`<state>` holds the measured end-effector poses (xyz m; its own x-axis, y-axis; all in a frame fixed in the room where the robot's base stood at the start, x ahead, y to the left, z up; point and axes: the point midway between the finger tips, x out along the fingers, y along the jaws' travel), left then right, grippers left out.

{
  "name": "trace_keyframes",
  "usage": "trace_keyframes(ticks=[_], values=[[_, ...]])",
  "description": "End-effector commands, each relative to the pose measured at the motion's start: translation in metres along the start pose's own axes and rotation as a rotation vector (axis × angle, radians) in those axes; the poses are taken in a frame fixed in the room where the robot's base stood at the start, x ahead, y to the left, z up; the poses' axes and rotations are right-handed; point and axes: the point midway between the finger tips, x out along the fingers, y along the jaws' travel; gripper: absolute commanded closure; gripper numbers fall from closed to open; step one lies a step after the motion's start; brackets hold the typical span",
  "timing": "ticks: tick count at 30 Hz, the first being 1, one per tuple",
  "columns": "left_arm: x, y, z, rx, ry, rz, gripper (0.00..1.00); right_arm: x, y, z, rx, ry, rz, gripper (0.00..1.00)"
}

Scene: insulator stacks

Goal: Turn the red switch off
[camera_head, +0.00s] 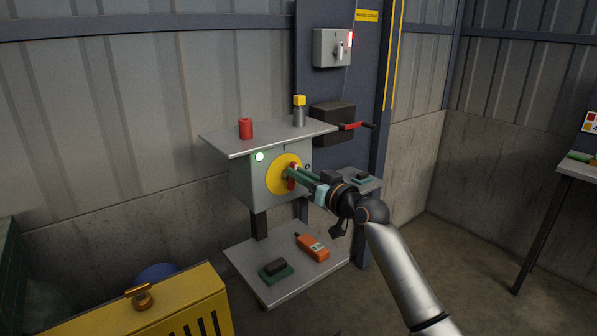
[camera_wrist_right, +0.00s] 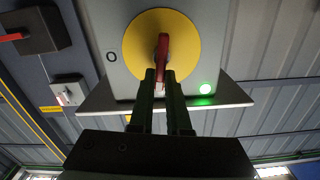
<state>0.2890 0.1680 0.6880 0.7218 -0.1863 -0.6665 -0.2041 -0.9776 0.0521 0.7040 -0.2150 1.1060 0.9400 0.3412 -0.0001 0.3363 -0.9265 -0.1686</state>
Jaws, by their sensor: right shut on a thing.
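The red switch (camera_head: 291,184) is a bar handle on a round yellow plate (camera_head: 272,178) on the front of a grey box (camera_head: 243,182). The handle stands about upright; an "O" mark is to the right of the plate. My right gripper (camera_head: 294,172) is shut on the handle near its upper end. In the right wrist view, turned over, the red switch (camera_wrist_right: 163,48) shows with my right gripper (camera_wrist_right: 160,76) at its near end. A green lamp (camera_head: 259,156) on the box is lit. My left gripper is not in view.
A shelf (camera_head: 222,141) on top of the box carries a red cylinder (camera_head: 246,128) and a yellow-capped bottle (camera_head: 299,112). A black box with a red lever (camera_head: 355,125) is behind to the right. A lower shelf (camera_head: 245,261) holds an orange device (camera_head: 312,247). A yellow cabinet (camera_head: 150,310) stands front left.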

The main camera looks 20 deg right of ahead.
Motion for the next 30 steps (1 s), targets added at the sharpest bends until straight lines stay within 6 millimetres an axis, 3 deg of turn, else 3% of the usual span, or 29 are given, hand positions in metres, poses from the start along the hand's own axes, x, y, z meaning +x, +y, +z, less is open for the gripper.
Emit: trace_keyframes(ticks=[30], values=[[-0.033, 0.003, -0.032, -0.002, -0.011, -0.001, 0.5, 0.0, 0.017, 0.008, 0.961, -0.002, 0.001, 1.0]])
